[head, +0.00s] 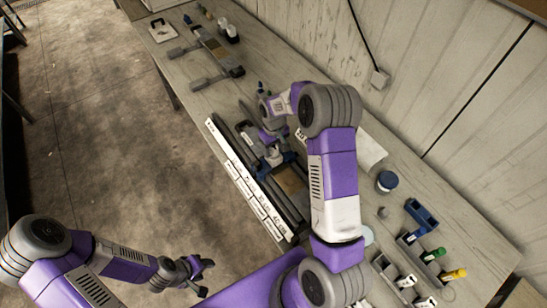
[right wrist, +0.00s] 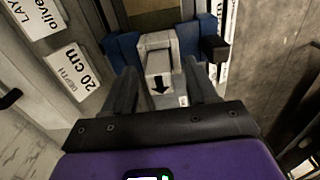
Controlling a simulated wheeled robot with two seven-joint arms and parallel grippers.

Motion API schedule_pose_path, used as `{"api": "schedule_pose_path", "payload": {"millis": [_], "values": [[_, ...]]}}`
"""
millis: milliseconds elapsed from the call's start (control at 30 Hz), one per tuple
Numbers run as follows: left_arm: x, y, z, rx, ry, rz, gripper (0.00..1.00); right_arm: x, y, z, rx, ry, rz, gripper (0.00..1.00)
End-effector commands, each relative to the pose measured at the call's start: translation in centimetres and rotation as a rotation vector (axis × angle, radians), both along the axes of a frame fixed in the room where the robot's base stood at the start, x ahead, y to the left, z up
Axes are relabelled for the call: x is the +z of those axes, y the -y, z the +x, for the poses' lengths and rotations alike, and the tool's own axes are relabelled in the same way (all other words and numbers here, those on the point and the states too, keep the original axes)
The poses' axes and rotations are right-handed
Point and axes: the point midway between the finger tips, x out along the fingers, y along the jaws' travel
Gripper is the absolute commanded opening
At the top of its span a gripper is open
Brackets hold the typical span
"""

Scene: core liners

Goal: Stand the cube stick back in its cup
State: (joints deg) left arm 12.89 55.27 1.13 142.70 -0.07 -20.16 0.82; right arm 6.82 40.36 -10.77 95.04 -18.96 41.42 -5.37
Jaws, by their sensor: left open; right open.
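I cannot pick out the cube stick or its cup with certainty in either view. My right gripper (head: 271,157) is open, over the long dark tray in the head view. In the right wrist view its two dark fingers (right wrist: 162,82) point toward a pale grey block (right wrist: 158,62) with a black down arrow. The block sits between blue pieces (right wrist: 124,50); whether the fingers touch it I cannot tell. My left gripper (head: 204,278) is open and empty, low over the floor side of the bench.
The labelled tray (head: 248,190) lies along the bench's front edge. A wall borders the back.

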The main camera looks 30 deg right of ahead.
Motion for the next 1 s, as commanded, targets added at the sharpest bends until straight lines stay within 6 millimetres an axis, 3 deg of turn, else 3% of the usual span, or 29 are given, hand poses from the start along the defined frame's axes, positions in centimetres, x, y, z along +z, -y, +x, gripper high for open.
{"api": "schedule_pose_path", "payload": {"millis": [100,467,1000], "values": [[0.1,0.0,0.0,0.000,0.000,0.000,0.51,0.1,0.0,0.0,0.000,0.000,0.000,0.57],[0.1,0.0,0.0,0.000,0.000,0.000,0.51,0.1,0.0,0.0,0.000,0.000,0.000,0.03],[1.4,0.0,0.0,0.000,0.000,0.000,0.51,2.2,0.0,0.0,0.001,0.000,0.000,0.03]]}}
